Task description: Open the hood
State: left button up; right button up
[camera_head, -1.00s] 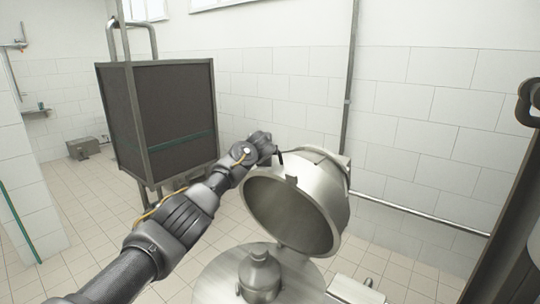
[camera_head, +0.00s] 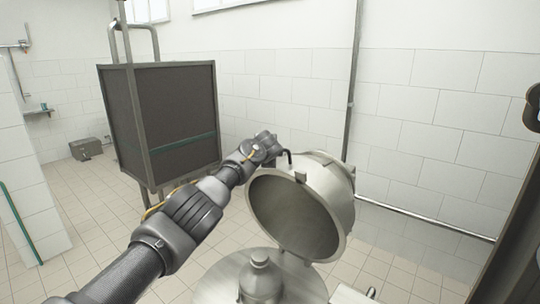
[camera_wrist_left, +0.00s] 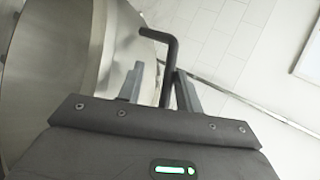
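The hood (camera_head: 333,185) is a rounded steel dome, tilted up with its hollow underside facing front-left, above the round steel base (camera_head: 222,280). Its thin black bent handle (camera_head: 289,157) sticks out at the upper left rim. My left gripper (camera_head: 272,146) is at this handle. In the left wrist view the handle (camera_wrist_left: 171,60) passes between the two grey fingers of my left gripper (camera_wrist_left: 158,88). The handle is close to the right finger, with a gap to the left finger. My right gripper is not in view.
A steel bottle-shaped part (camera_head: 261,277) stands on the base under the hood. A dark framed cabinet (camera_head: 175,115) stands behind my left arm. A vertical pipe (camera_head: 352,90) runs up the tiled wall behind the hood. Open floor lies at the left.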

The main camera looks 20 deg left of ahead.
pick_arm(q)
jog(key=shift+s+f, duration=0.1)
jog(key=shift+s+d+b, duration=0.25)
jog(key=shift+s+b, duration=0.25)
jog(key=shift+b, duration=0.35)
jog(key=b+v, duration=0.4)
jog(key=v, duration=0.5)
jog(key=shift+s+r, duration=0.2)
jog(key=shift+r, duration=0.35)
jog(key=shift+f, duration=0.15)
